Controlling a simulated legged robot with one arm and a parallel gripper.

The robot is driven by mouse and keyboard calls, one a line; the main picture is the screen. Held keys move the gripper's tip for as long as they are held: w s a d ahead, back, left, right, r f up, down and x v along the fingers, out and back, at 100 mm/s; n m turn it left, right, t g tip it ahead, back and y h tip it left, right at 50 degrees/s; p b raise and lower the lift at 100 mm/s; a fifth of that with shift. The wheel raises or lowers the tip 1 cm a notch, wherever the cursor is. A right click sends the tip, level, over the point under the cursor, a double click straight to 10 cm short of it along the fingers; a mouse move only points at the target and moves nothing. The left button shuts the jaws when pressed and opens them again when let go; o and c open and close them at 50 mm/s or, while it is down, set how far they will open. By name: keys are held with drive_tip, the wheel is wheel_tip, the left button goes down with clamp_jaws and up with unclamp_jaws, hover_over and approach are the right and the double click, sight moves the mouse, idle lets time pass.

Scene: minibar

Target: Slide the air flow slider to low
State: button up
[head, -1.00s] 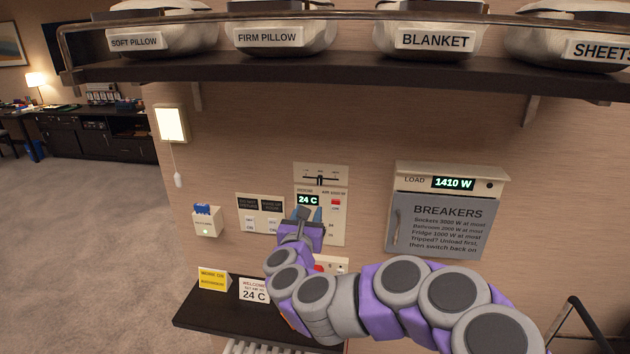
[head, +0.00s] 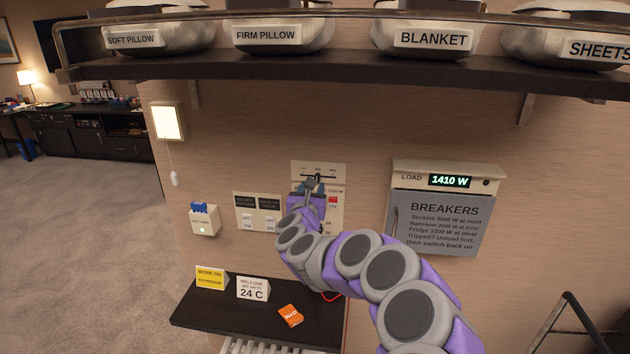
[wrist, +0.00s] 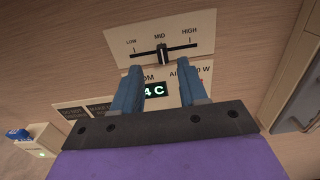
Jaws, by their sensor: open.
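The air flow slider is a black knob (wrist: 164,54) on a horizontal track on a cream wall panel (wrist: 201,32). In the wrist view the knob stands at MID, between LOW on the left and HIGH on the right. My gripper (wrist: 162,76) is open, its two blue fingers pointing up toward the track, one on each side below the knob. Whether the fingers touch the knob I cannot tell. In the head view my gripper (head: 313,184) is in front of the panel (head: 333,170) and hides its display and part of the track.
A breaker box (head: 440,215) with a load display is right of the panel. A key card holder (head: 204,219) and switches (head: 258,222) are on the left. A dark shelf (head: 330,318) with signs is below; a pillow shelf (head: 330,64) runs above.

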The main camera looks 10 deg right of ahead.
sight(316, 177)
drive_tip(key=x, duration=0.5)
drive_tip(key=shift+w+d, duration=0.1)
drive_tip(key=shift+d, duration=0.15)
drive_tip(key=shift+w, duration=0.35)
clamp_jaws()
drive_tip(key=shift+a, duration=0.1)
idle(0.3)
